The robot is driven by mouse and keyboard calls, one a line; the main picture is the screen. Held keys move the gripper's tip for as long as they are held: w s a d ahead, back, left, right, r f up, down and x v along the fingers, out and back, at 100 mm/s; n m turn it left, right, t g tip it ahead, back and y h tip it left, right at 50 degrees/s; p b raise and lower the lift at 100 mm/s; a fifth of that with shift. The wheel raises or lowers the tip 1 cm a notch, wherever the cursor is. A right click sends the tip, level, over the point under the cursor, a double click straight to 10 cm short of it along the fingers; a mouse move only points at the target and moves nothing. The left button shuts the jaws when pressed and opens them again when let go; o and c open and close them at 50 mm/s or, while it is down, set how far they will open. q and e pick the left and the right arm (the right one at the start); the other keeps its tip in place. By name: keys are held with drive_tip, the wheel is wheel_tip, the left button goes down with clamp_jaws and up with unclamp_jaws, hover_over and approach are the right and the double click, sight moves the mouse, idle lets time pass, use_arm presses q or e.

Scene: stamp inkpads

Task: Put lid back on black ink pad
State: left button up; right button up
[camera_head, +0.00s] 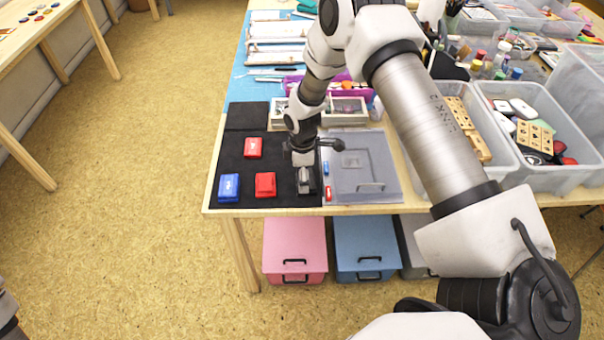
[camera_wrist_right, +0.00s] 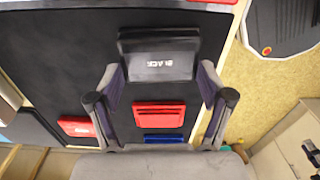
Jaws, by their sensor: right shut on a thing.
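My right gripper (camera_head: 305,165) reaches down over the front right of the dark mat. In the right wrist view its fingers (camera_wrist_right: 160,72) are closed on the sides of a lid (camera_wrist_right: 160,68) with a grey face marked "BLACK". A dark edge of the black ink pad (camera_wrist_right: 158,38) shows just beyond the lid in that view. In the head view the dark pad and lid (camera_head: 306,184) sit under the gripper and partly behind it. I cannot tell whether the lid touches the pad. My left gripper is not in view.
Red ink pads (camera_head: 265,184) (camera_head: 252,147) and a blue one (camera_head: 229,187) lie on the dark mat (camera_head: 236,165). Clear bins (camera_head: 560,170) stand further right.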

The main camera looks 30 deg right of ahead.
drive_tip(key=o, duration=0.7)
drive_tip(key=shift+o, duration=0.2)
drive_tip(key=shift+r, duration=0.1)
drive_tip(key=shift+r+p, duration=2.7)
drive_tip(key=shift+r, duration=0.75)
clamp_jaws()
drive_tip(key=shift+f, duration=0.15)
drive_tip(key=shift+f+b, duration=2.25)
drive_tip(key=shift+f, duration=0.9)
